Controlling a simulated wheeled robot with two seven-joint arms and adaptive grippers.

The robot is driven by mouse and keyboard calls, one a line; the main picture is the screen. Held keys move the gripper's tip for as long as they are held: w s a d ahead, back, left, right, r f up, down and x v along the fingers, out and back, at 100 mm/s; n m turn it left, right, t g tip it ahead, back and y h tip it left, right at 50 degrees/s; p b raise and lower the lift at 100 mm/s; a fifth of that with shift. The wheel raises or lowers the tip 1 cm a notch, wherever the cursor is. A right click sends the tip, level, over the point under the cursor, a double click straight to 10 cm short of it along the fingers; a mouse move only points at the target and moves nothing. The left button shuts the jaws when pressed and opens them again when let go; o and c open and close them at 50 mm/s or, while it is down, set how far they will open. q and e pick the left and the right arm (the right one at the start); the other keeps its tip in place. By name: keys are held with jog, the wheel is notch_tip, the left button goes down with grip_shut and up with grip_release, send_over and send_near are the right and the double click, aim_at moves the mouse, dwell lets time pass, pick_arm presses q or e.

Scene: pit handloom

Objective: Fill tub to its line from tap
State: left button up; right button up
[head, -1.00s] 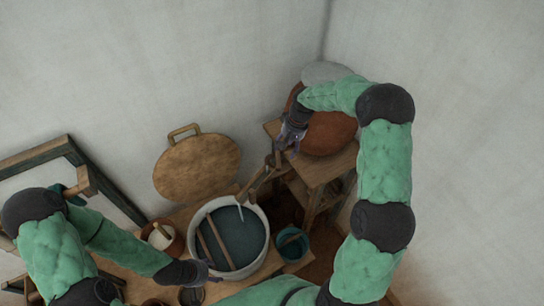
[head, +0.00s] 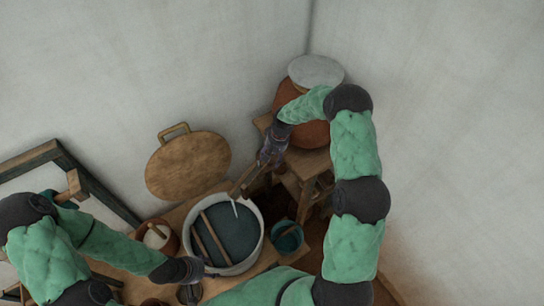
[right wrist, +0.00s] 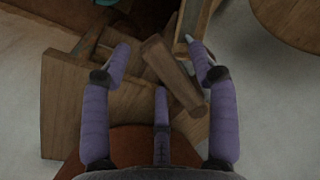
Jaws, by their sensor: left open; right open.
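The tub's line is not discernible. My right gripper (head: 268,160) is open at the tap. In the right wrist view its fingers (right wrist: 160,52) are spread either side of a wooden handle (right wrist: 172,72). My left gripper (head: 200,272) is open beside the tub's near-left rim.
A terracotta jar (head: 288,95) with a grey lid (head: 316,69) stands on a wooden stand (head: 303,165). A teal bucket (head: 287,236) is right of the tub. A round wooden lid (head: 188,165) leans on the wall. A small brown pot (head: 157,236) sits left.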

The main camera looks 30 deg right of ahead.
grip_shut()
jog(key=d+n+b, duration=0.2)
jog(key=d+n+g+b, duration=0.1)
jog(key=n+b, duration=0.1)
jog(key=n, duration=0.1)
jog(key=shift+d+n, duration=0.3)
jog(key=shift+d, duration=0.05)
dwell(0.3)
grip_release()
